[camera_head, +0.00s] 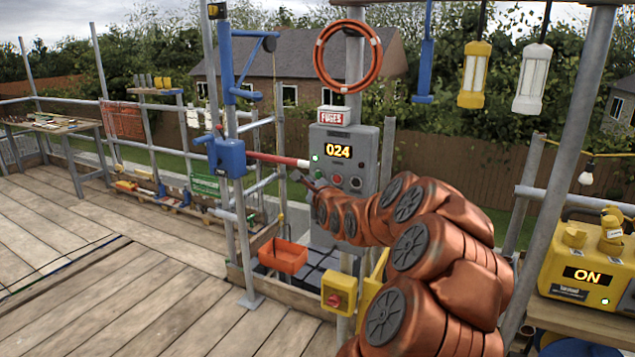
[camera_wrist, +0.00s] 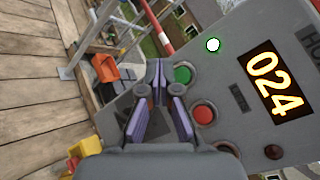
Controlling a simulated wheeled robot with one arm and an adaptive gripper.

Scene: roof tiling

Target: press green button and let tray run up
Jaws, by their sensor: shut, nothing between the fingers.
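A grey control box (camera_head: 369,147) stands at the middle in the head view, with a lit display reading 024. In the wrist view the green button (camera_wrist: 182,75) is a round dome in a grey ring. My gripper (camera_wrist: 159,64) is shut and empty, its tips just left of the green button in that view. I cannot tell whether they touch it. In the head view my gripper (camera_head: 311,187) is small and dark before the box, and the green button is hard to make out. An orange tray (camera_head: 283,258) sits low at the box's foot; it also shows in the wrist view (camera_wrist: 104,68).
A red button (camera_wrist: 204,113) lies close to the green one, and a green lamp (camera_wrist: 213,45) glows above. A red-and-white bar (camera_head: 278,159) runs to the left of the box. A yellow switch box (camera_head: 339,292) stands below my arm. The plank deck at left is clear.

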